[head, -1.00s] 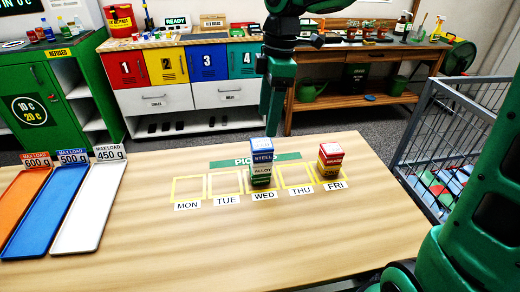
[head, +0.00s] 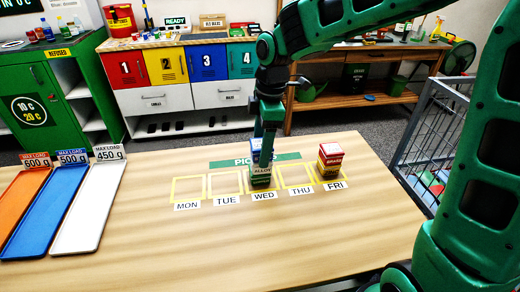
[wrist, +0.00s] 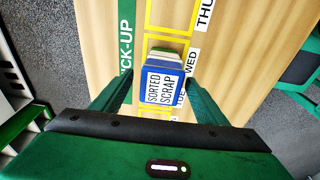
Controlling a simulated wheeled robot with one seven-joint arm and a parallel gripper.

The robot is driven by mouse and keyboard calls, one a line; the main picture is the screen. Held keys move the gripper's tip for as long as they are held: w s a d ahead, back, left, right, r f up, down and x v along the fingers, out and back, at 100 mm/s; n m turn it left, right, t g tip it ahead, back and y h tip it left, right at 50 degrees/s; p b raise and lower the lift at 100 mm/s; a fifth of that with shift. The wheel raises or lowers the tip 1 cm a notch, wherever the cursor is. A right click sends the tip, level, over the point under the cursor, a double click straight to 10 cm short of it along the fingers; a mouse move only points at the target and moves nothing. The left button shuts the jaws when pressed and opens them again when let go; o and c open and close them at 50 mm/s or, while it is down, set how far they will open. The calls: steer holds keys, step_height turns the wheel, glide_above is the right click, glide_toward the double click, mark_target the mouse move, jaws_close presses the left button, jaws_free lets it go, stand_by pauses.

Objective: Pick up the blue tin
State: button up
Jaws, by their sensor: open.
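The blue tin (head: 256,143) stands stacked on a green tin labelled ALLOY (head: 261,171) in the WED square. In the wrist view the lid of the blue tin (wrist: 160,84) reads SORTED SCRAP, and a strip of the green tin (wrist: 168,47) shows past it. My gripper (head: 267,155) is above the stack and hides much of the blue tin in the head view. In the wrist view my gripper (wrist: 158,90) is open, with one finger on each side of the blue tin. I cannot tell whether the fingers touch it.
Orange (head: 18,205), blue (head: 45,212) and white (head: 88,210) trays lie at the table's left. The MON, TUE and THU squares are empty. A wire cage (head: 425,150) stands at the right.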

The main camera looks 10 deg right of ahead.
steer(key=c, duration=1.3)
steer(key=shift+r, duration=0.1)
